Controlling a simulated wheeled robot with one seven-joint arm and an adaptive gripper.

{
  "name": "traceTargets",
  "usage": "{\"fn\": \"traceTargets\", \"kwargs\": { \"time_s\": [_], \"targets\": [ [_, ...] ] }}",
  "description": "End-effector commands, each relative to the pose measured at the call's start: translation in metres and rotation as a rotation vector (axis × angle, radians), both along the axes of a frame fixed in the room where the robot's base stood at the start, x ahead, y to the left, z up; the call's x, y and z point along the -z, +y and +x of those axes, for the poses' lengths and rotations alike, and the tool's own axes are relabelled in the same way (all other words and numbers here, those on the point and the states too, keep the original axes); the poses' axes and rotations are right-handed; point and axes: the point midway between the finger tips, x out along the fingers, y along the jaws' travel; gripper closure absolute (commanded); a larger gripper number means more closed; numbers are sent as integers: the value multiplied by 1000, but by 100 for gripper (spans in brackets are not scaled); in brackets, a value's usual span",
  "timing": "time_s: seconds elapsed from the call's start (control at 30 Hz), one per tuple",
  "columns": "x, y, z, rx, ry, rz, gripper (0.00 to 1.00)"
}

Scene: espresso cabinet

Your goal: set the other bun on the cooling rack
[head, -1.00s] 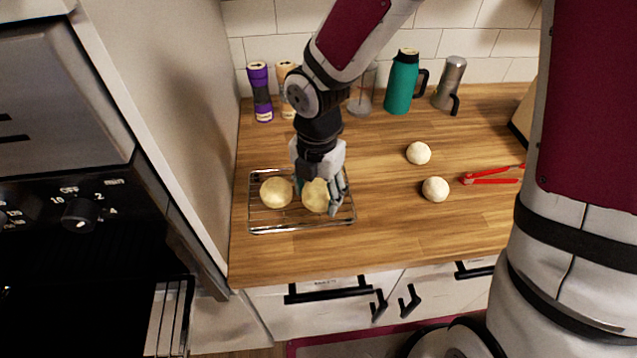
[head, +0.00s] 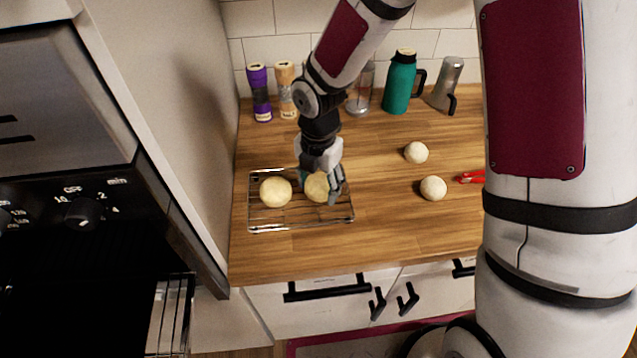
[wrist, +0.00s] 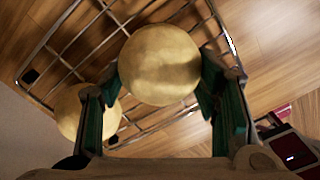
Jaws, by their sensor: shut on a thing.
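The cooling rack (head: 268,229), a wire grid, lies on the wooden counter at the left. One pale golden bun (head: 275,192) sits on its left part; it also shows in the wrist view (wrist: 80,115). My gripper (head: 321,188) is over the rack's right part, pointing down. It is shut on the other bun (wrist: 160,65), with a green-padded finger on each side of it. That bun also shows in the head view (head: 316,187), partly hidden by the fingers. It is at or just above the wires; I cannot tell if it touches them.
Two paler dough balls (head: 416,152) (head: 433,188) lie on the counter to the right, near red tongs (head: 471,178). A purple grinder (head: 259,92), a teal jug (head: 400,82) and a metal pot (head: 446,84) stand along the back wall. A tall cabinet side borders the left.

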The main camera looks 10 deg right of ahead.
Motion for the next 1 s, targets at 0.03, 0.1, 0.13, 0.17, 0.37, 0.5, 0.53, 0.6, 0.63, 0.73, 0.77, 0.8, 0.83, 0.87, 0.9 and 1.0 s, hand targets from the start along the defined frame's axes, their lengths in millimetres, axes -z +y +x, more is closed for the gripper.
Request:
{"fn": "traceTargets", "kwargs": {
  "time_s": [0.03,0.1,0.13,0.17,0.37,0.5,0.53,0.6,0.63,0.73,0.77,0.8,0.83,0.87,0.9,1.0],
  "targets": [
    [2,0,0,0,1,0,71],
    [3,0,0,0,1,1,37],
    [2,0,0,0,0,0,30],
    [2,0,0,0,0,0,24],
    [2,0,0,0,1,1,24],
    [1,0,0,0,0,0,24],
    [0,0,0,0,0,0,24],
    [-5,0,0,0,-2,1,24],
    [-8,0,1,1,-2,1,24],
    [-24,0,1,2,-3,1,24],
    [-30,0,1,3,-5,1,24],
    [-38,-1,2,3,-4,1,24],
    [-45,0,2,2,-6,2,24],
    [-51,-1,1,3,-5,1,24],
    [-60,0,2,3,-6,2,24],
    [-80,0,1,2,-5,1,24]
  ]
}}
